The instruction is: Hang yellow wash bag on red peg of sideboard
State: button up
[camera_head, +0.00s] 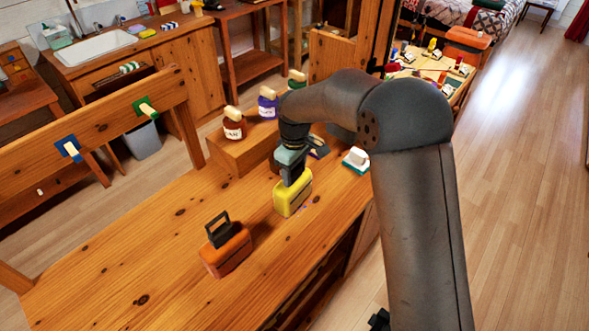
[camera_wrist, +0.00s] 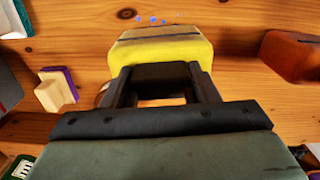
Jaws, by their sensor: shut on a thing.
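The yellow wash bag (camera_head: 292,194) is upright at the sideboard top (camera_head: 165,235), with my gripper (camera_head: 291,174) above it, shut on its upper part. I cannot tell whether the bag touches the wood. A rail at the left carries a peg on a blue plate (camera_head: 68,148) and one on a green plate (camera_head: 147,107). I see no red peg on it.
An orange bag with a black handle (camera_head: 226,248) stands nearer on the sideboard. Jars with red (camera_head: 234,123), purple (camera_head: 267,102) and green (camera_head: 297,81) colouring stand on a wooden step behind. A white block on a teal base (camera_head: 355,159) is to the right. The left surface is clear.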

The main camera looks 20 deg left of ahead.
jog(key=shift+f, duration=0.2)
jog(key=o, duration=1.5)
jog(key=r+b, duration=0.1)
jog(key=r, duration=0.4)
jog(key=r+b, duration=0.1)
jog(key=r, duration=0.5)
jog(key=a+r+b, duration=0.1)
jog(key=r, duration=0.5)
jog(key=shift+w+r, duration=0.1)
jog(key=shift+r, duration=0.15)
